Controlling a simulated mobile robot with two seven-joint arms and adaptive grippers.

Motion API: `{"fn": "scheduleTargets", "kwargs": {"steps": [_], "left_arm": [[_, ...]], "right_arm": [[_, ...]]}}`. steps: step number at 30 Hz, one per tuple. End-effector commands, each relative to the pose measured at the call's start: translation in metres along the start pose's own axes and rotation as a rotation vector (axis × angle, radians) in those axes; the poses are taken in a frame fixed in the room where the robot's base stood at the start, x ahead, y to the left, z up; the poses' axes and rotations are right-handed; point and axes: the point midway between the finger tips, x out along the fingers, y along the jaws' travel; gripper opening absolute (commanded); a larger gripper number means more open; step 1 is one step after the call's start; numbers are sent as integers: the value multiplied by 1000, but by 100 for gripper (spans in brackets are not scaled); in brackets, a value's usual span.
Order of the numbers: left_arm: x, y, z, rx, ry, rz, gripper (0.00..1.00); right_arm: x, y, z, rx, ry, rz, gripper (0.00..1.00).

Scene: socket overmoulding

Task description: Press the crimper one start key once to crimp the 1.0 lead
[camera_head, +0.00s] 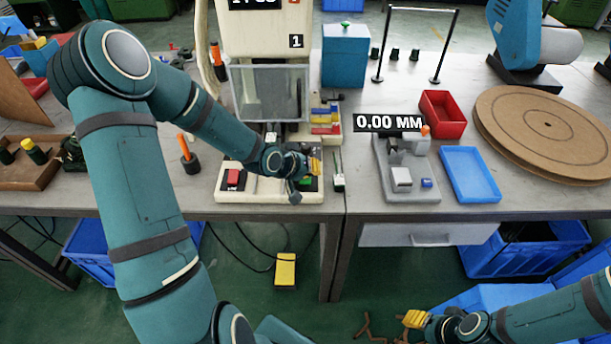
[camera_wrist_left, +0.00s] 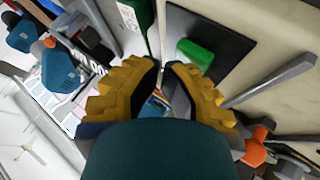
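The crimper marked 1 (camera_head: 272,45) stands at the back middle of the bench, with a clear guard (camera_head: 270,92) on its front. Its base carries a red key (camera_head: 233,177) at left and a green key at right, mostly hidden behind my left gripper in the head view. The green key (camera_wrist_left: 195,52) shows on a black plate in the left wrist view. My left gripper (camera_head: 314,162) is above the right part of the base; its yellow fingertips (camera_wrist_left: 162,66) are together, empty, beside the green key in the picture. Contact is not visible. My right gripper (camera_head: 416,319) hangs low, in front of the bench.
A grey gauge reading 0.00 MM (camera_head: 388,123), a red bin (camera_head: 442,114) and a blue tray (camera_head: 470,174) stand to the right. An orange-handled tool (camera_head: 185,147) stands left of the base. A yellow pedal (camera_head: 285,270) lies on the floor.

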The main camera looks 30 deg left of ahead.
Motion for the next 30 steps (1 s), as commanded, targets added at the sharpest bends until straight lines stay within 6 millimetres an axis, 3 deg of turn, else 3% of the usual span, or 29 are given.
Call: {"fn": "scheduleTargets", "kwargs": {"steps": [12,24,30], "left_arm": [[-14,10,-9,-1,-1,0,0],[-14,10,-10,0,0,0,0],[-25,18,-18,0,0,0,0]], "right_arm": [[-18,-7,-2,0,0,0,47],[-19,-7,-2,0,0,0,47],[-32,-12,-3,0,0,0,47]]}}
